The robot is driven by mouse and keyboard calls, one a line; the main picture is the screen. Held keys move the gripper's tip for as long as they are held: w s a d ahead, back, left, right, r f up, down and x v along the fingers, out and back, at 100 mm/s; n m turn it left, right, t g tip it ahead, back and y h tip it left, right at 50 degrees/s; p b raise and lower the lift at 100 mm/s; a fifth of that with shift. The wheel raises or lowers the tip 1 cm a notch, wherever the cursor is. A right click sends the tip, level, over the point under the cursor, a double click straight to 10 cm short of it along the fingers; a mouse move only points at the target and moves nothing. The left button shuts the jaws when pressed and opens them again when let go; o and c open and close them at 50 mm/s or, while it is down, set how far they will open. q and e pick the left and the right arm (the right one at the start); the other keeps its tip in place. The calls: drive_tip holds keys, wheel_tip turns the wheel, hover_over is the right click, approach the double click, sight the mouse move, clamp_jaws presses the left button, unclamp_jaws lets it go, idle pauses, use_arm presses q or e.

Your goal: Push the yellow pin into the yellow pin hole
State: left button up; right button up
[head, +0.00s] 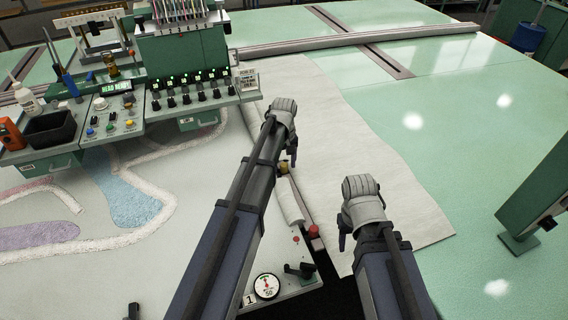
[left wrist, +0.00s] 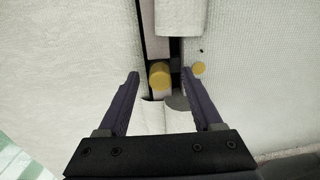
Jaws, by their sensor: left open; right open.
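The yellow pin (left wrist: 160,76) shows its round yellow head in the left wrist view, in the dark gap between the white sheets. In the head view a yellow spot (head: 283,168) shows beside my left gripper (head: 291,157). My left gripper is open and empty, its fingertips on either side of the pin head in the left wrist view; contact cannot be told. A smaller flat yellow disc (left wrist: 199,68) lies on the white surface just right of the right finger, with a small dark dot above it. No open yellow hole is clearly visible. My right gripper (head: 343,237) is open and empty over the white cloth.
A white roll (head: 290,203) lies along the gap, with a red knob (head: 314,231) and a dial gauge (head: 266,286) nearer. The green control console (head: 190,92) stands at the back left.

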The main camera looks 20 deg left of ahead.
use_arm(q)
wheel_tip(320, 180, up, 8)
drive_tip(key=p, duration=0.8)
drive_tip(key=shift+f, duration=0.1)
drive_tip(key=shift+s, duration=0.1)
drive_tip(key=s+d+m, duration=0.5)
drive_tip(key=s+d, duration=0.1)
drive_tip(key=s, duration=0.6)
drive_tip(key=s+d+m+y, duration=0.1)
drive_tip(key=s+d+m, duration=0.4)
drive_tip(key=s, duration=0.7)
drive_tip(key=shift+d+m, duration=0.3)
drive_tip(key=shift+d, duration=0.85)
